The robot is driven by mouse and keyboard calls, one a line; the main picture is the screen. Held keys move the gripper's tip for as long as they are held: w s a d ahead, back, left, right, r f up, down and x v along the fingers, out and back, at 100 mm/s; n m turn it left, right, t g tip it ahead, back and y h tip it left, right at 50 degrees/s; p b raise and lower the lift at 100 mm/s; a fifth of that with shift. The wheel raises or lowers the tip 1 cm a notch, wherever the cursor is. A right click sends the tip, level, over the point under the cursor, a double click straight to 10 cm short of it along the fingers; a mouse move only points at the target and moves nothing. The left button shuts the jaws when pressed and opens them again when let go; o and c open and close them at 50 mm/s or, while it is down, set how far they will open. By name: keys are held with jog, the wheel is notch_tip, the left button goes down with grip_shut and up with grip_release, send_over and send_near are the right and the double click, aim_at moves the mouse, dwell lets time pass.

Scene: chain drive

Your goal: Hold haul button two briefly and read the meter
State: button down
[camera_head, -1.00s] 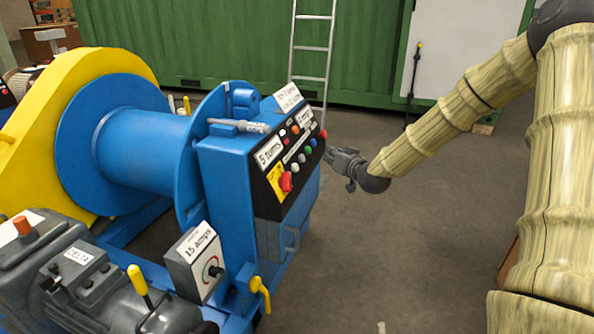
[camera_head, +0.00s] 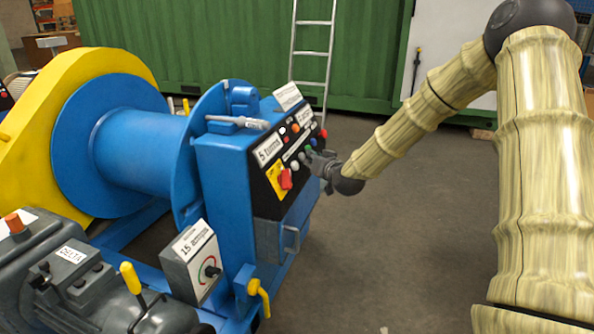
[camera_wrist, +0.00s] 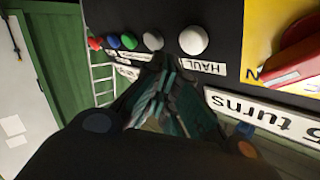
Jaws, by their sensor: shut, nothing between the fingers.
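The control panel (camera_head: 279,163) tops the blue cabinet on the drum's right. The wrist view shows its row of buttons: white button (camera_wrist: 193,40) beside a HAUL label (camera_wrist: 203,67), then grey button (camera_wrist: 153,40), green, blue and red. I cannot read which is number two. My gripper (camera_wrist: 165,65) is shut and empty, its tips at the panel just below the grey and white buttons; contact is unclear. In the head view my gripper (camera_head: 317,163) is at the panel's right edge, hiding some buttons.
A red rotary switch (camera_head: 285,179) on a yellow plate sits beside the buttons. A yellow-handled lever (camera_head: 131,279) and a yellow valve handle (camera_head: 259,295) stand near the meter. A ladder (camera_head: 313,55) leans on the green container. The floor on the right is clear.

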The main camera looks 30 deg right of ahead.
jog(key=shift+w+a+f, duration=0.3)
jog(key=shift+w+a, duration=0.1)
jog(key=shift+w, duration=0.05)
jog(key=shift+w+a+f, duration=0.35)
jog(key=shift+w+a, duration=0.2)
jog(key=shift+w, duration=0.05)
dwell(3.8)
dwell(2.1)
jog(key=shift+s+d+r+p, duration=0.45)
jog(key=shift+s+d, duration=0.05)
jog(key=shift+s, duration=0.15)
